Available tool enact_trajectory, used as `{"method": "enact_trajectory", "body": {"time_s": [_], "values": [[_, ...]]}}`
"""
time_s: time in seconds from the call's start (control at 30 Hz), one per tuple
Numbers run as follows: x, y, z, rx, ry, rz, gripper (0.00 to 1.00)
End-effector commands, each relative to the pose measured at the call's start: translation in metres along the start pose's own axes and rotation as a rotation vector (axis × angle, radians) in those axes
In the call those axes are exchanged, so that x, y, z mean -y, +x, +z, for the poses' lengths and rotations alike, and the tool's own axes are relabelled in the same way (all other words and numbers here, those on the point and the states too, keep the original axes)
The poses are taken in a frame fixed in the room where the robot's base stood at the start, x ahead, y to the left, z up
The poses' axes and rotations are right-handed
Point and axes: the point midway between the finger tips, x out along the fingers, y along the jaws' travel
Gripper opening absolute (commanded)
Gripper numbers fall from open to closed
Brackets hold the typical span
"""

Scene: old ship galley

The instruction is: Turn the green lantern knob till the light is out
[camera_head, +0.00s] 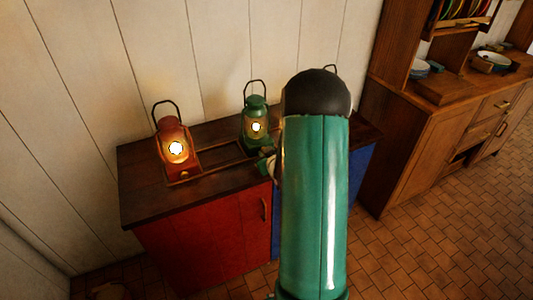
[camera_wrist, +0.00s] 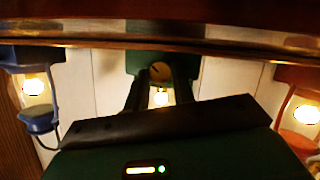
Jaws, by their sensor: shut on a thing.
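The green lantern (camera_head: 255,117) stands on the dark counter top, and its light is on. In the wrist view, which looks upside down, its green base (camera_wrist: 140,60) shows at top centre with the glowing light below. A small brass-coloured knob (camera_wrist: 159,71) on that base sits between the tips of my gripper (camera_wrist: 159,78). My gripper is shut on the knob, with a dark finger on each side. In the head view my gripper (camera_head: 266,162) is mostly hidden behind my teal arm, in front of the green lantern, and the knob cannot be made out.
A lit red lantern (camera_head: 174,144) stands left of the green one. A lit blue lantern (camera_wrist: 37,100) shows at the wrist view's left; my arm mostly hides it in the head view. The counter (camera_head: 150,200) has red and blue fronts. A wooden dresser (camera_head: 425,125) stands right.

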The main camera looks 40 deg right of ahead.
Motion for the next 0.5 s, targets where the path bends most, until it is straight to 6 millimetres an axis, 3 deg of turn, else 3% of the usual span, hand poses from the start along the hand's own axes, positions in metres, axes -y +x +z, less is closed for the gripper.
{"method": "enact_trajectory", "body": {"time_s": [0.5], "values": [[0.0039, 0.0006, -0.0004, -0.002, -0.291, 0.119, 0.02]]}}
